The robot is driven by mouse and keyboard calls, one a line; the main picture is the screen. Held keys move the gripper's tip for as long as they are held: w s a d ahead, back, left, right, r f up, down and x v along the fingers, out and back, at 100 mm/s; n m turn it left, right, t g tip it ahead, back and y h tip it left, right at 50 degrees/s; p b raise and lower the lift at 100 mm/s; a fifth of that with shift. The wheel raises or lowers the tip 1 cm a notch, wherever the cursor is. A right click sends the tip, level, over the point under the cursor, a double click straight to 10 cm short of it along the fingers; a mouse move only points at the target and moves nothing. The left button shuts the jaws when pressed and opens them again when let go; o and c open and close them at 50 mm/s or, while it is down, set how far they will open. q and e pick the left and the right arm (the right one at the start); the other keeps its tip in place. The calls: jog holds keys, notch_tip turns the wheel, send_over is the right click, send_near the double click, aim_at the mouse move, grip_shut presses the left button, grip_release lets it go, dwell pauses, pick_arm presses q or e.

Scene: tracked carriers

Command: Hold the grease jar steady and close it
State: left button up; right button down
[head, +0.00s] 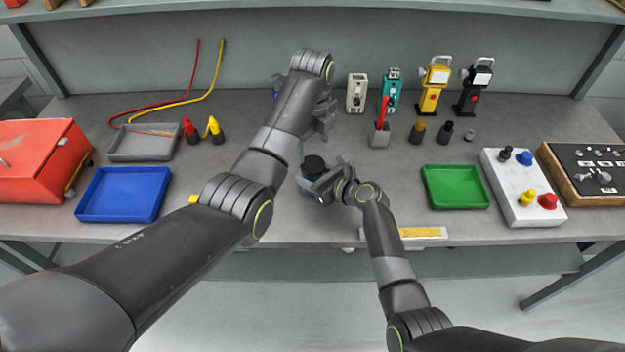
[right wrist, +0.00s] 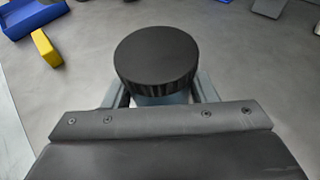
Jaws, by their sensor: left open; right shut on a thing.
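The grease jar (right wrist: 160,98) stands upright between the fingers of my right gripper (head: 318,181), which is shut on its body. A round black lid (right wrist: 157,58) with a ribbed side sits on top of the jar and looks level. I cannot tell how tightly it is seated. In the head view the lid (head: 314,164) shows, but most of the jar body is hidden by the gripper. My left gripper (head: 325,120) is open and apart from the jar, a little behind it, partly hidden by its own arm.
A blue tray (head: 80,210), grey tray (head: 112,158) and red box (head: 30,160) lie left. A green tray (head: 456,205) and white button panel (head: 545,215) are right. A yellow block (right wrist: 46,47) lies left of the jar. Testers and small bottles stand at the back.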

aim_at(313, 164)
pick_arm(q)
jog(key=n, duration=0.6)
jog(key=shift+r, duration=0.3)
jog(key=n, duration=0.6)
jog(key=shift+r, duration=0.3)
jog(key=n, duration=0.6)
jog(key=shift+r+n, duration=0.25)
jog(key=shift+n, duration=0.05)
jog(key=n, duration=0.4)
jog(key=shift+r, duration=0.2)
jog(key=n, duration=0.3)
jog(key=shift+r+n, duration=0.15)
jog(key=shift+n, duration=0.15)
jog(key=shift+f, duration=4.05)
jog(key=shift+c, duration=0.2)
